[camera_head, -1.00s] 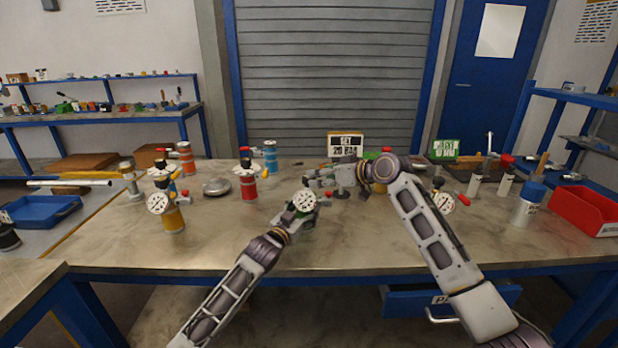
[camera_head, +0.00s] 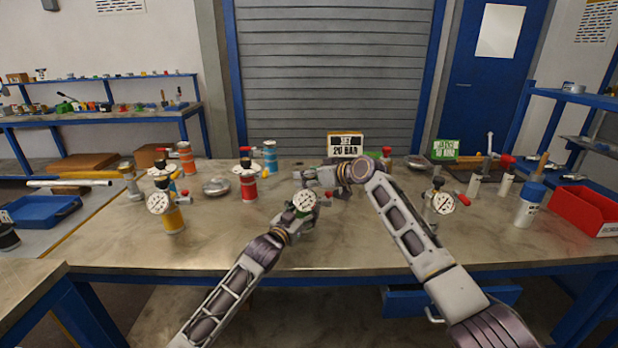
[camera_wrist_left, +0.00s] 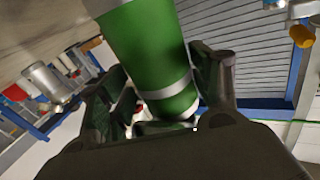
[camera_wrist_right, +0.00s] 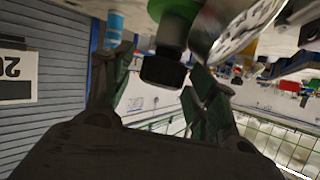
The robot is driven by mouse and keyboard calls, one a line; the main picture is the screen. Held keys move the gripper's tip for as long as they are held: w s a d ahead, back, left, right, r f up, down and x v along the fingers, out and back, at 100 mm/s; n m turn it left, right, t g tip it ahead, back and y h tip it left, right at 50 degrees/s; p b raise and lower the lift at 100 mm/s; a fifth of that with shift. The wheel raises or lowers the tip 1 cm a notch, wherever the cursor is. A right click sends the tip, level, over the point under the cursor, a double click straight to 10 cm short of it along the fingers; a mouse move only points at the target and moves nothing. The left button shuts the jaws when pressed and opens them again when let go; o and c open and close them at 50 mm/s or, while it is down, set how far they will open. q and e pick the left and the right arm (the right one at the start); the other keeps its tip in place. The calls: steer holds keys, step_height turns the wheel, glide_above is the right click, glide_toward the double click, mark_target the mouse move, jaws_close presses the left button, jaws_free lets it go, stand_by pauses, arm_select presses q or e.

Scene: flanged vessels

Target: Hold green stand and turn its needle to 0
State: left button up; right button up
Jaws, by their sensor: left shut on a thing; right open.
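The green stand (camera_wrist_left: 150,45) stands between the fingers of my left gripper (camera_wrist_left: 168,85), which is shut on its green cylinder. In the head view its white round gauge (camera_head: 305,200) faces me above my left gripper (camera_head: 298,222); the needle is too small to read. My right gripper (camera_wrist_right: 160,70) is open, with its fingers either side of a black knob (camera_wrist_right: 163,68) under a green part. The gauge's edge (camera_wrist_right: 245,28) shows beside it. In the head view my right gripper (camera_head: 318,178) is just behind and above the gauge. Most of the green body is hidden there.
A "SET 20 BAR" sign (camera_head: 346,144) and a green-framed sign (camera_head: 446,149) stand at the back. An orange gauge stand (camera_head: 173,220) and a red stand (camera_head: 249,188) are to the left. Another gauge (camera_head: 443,203) is on the right, near my right arm. The front table middle is clear.

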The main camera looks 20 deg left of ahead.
steer(key=c, duration=1)
steer(key=shift+c, duration=0.3)
steer(key=shift+s+a+f+m+t+h, duration=0.1)
steer(key=shift+m+t+h, duration=1.85)
steer(key=shift+m, duration=0.45)
steer(key=o, duration=1.1)
steer(key=shift+c, duration=0.2)
steer(key=v, duration=1.2)
